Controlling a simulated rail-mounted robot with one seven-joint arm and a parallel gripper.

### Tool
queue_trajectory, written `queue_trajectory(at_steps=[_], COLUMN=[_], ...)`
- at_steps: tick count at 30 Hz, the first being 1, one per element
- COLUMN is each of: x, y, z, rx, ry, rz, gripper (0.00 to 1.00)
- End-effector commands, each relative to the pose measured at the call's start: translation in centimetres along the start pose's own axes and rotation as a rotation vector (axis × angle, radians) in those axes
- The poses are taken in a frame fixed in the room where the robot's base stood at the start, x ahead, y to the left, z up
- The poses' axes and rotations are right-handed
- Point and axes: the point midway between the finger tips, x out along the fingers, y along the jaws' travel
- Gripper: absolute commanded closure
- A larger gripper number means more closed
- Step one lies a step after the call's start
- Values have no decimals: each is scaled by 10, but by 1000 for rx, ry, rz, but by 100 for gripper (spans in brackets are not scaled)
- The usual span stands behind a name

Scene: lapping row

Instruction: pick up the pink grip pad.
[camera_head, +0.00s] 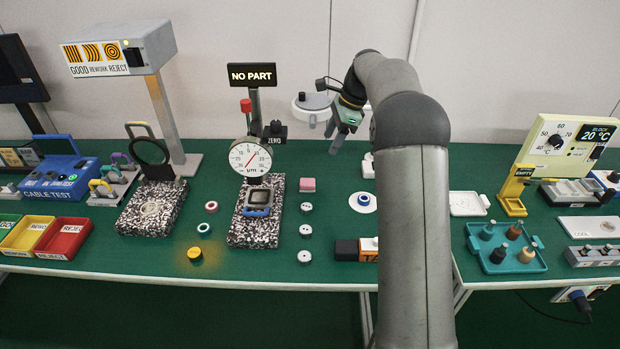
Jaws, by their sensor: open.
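The pink grip pad (308,184) is a small pink block lying on the green bench, right of the speckled gauge base (240,231). A row of small white round pieces lies on the bench in front of it. My gripper (338,142) is above and behind the pad, slightly to its right, clear of it. Its jaws are open and I see nothing held between them. The pad is fully in view, with nothing covering it.
The dial gauge (251,157) with its NO PART sign stands left of the pad. An orange-and-black block (347,249) lies nearer the front. My arm hides part of the bench's right-centre.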

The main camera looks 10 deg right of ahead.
Motion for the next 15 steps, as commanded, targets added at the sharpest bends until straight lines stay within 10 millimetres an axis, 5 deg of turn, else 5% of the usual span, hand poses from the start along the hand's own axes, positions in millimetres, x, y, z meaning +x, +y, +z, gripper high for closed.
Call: queue_trajectory(at_steps=[3, 8, 15], x=[5, 18, 69], y=[-20, -25, -25], z=[-9, -10, -8], rx=[97, 131, 128], ry=[-24, -33, -32], rz=[-6, -6, -4], gripper=[40, 40, 40])
